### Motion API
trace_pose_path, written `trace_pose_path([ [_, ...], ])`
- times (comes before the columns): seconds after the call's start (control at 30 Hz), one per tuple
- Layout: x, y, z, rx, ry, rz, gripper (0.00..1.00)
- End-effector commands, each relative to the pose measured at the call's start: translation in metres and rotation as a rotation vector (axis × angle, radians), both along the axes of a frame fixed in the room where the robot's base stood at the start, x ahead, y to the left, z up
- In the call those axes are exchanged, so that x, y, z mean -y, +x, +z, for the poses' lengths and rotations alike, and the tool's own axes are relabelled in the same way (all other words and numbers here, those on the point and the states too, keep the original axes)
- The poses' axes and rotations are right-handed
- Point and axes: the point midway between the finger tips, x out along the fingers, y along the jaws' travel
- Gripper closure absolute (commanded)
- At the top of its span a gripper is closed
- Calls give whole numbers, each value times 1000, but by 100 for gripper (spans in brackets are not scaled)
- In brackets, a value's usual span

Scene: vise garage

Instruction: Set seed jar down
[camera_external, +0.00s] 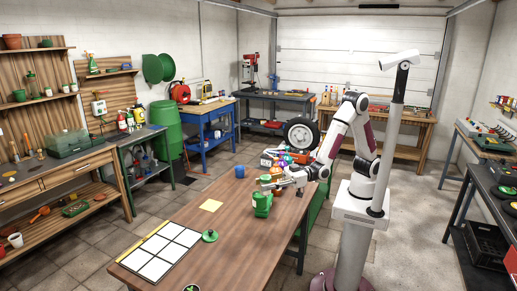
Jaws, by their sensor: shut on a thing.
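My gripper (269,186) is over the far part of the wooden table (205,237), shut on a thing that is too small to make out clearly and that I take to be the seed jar. A green object (262,205) shows right below the fingertips. I cannot tell whether it is the held jar or a separate thing on the table, nor whether the held thing touches the tabletop.
A white-squared board (160,252), a green knobbed piece (210,236) and a yellow square (211,205) lie on the near and middle table. A blue cup (240,171) stands at the far left edge. Several colourful items crowd the far end. Bare wood surrounds the yellow square.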

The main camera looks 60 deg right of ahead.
Motion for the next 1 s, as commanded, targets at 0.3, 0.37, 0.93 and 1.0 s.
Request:
trace_pose_path([
  [0.3,41,1,36,2,2,-16,91],
  [0.37,48,1,42,2,2,-19,91],
  [0.93,115,-1,100,3,4,-66,91],
  [1.0,123,-1,107,3,4,-74,91],
])
